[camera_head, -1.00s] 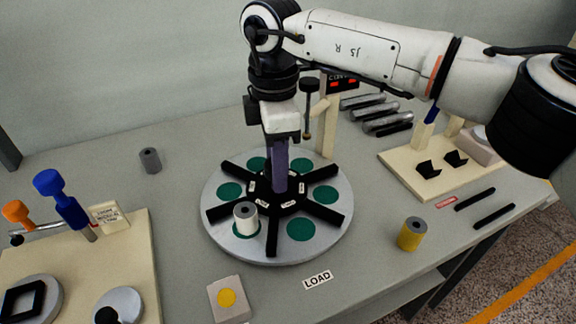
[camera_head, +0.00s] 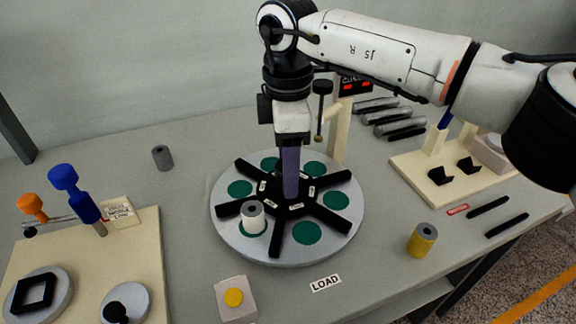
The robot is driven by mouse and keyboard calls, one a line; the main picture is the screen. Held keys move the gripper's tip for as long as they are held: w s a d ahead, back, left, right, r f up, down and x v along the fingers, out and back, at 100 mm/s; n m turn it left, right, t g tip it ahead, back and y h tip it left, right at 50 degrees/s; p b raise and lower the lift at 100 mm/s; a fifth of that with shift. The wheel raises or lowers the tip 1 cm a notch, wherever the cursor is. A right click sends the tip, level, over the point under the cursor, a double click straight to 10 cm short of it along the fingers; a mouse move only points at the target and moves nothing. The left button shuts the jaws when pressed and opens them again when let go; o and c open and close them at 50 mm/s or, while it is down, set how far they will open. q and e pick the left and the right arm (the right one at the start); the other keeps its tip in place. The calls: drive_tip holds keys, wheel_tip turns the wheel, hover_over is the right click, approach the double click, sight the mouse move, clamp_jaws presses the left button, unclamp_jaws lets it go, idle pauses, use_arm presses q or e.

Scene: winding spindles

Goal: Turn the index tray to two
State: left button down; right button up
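The index tray (camera_head: 225,235) is a round grey disc with a black spoked hub and green round spots between the spokes. A white spool with a grey core (camera_head: 253,217) stands upright on the front-left spot. Small white labels sit on the hub, too small to read. My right gripper (camera_head: 290,192) points straight down at the hub, its purple fingers at the tray's centre. The fingers overlap in this view and hide the hub's middle, so I cannot tell whether they are closed on something. My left gripper is not in view.
A LOAD label (camera_head: 325,283) lies in front of the tray, near a block with a yellow button (camera_head: 234,297). A yellow spool (camera_head: 422,240) stands right, a grey one (camera_head: 162,157) back left. A cream post (camera_head: 338,135) rises close behind the tray. Fixture boards flank both sides.

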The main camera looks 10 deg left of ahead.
wheel_tip(320, 180, up, 10)
drive_tip(key=shift+r, duration=0.15)
idle(0.6)
